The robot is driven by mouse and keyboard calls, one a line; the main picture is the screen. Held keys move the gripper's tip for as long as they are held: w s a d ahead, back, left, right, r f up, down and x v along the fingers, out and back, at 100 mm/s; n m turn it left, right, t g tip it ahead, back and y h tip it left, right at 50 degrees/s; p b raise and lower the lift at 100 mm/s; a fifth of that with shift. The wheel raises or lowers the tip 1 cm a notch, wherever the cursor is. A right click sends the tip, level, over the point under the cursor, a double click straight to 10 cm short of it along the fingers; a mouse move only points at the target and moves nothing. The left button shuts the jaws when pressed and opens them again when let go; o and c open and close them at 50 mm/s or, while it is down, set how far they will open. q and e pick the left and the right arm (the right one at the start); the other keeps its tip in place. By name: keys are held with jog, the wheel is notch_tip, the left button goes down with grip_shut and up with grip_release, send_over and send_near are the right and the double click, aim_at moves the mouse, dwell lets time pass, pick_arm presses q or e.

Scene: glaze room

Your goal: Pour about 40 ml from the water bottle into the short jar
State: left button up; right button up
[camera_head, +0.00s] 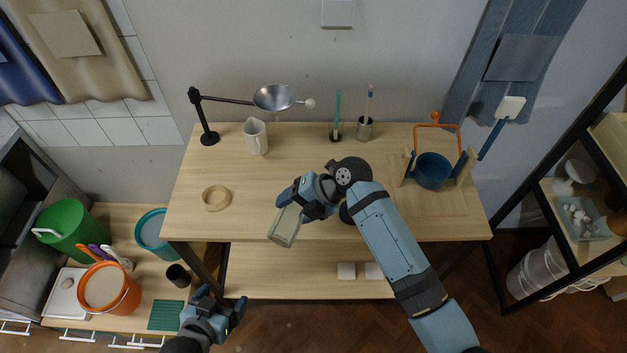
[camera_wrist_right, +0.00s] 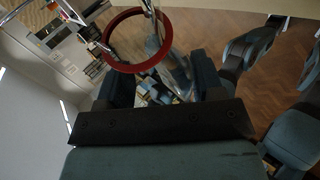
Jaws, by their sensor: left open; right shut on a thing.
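My right gripper (camera_head: 299,204) is shut on a clear, grey-green vessel, apparently the water bottle (camera_head: 284,229). The vessel is tilted, held over the front edge of the wooden table. In the right wrist view a clear body with a red ring (camera_wrist_right: 109,53) shows beyond the fingers; its water level cannot be made out. I cannot identify the short jar with certainty; a pale wooden ring (camera_head: 204,199) lies on the table to the left, with nothing clearly visible in it. My left gripper (camera_head: 229,311) is open and empty, low in front of the table.
On the table (camera_head: 290,160) are a white pitcher (camera_head: 257,139), a lamp-like arm with a metal bowl (camera_head: 274,97), two holders with brushes (camera_head: 364,129) and a blue pot (camera_head: 432,172) in a wooden stand. Buckets (camera_head: 110,288) stand lower left. The table's left middle is mostly clear.

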jog(key=shift+r+t, duration=0.1)
jog(key=shift+t, duration=0.3)
jog(key=shift+w+d+n+t+h, duration=0.15)
jog(key=shift+w+n+t+h, duration=0.1)
jog(key=shift+n+t+h, duration=0.05)
dwell(1.5)
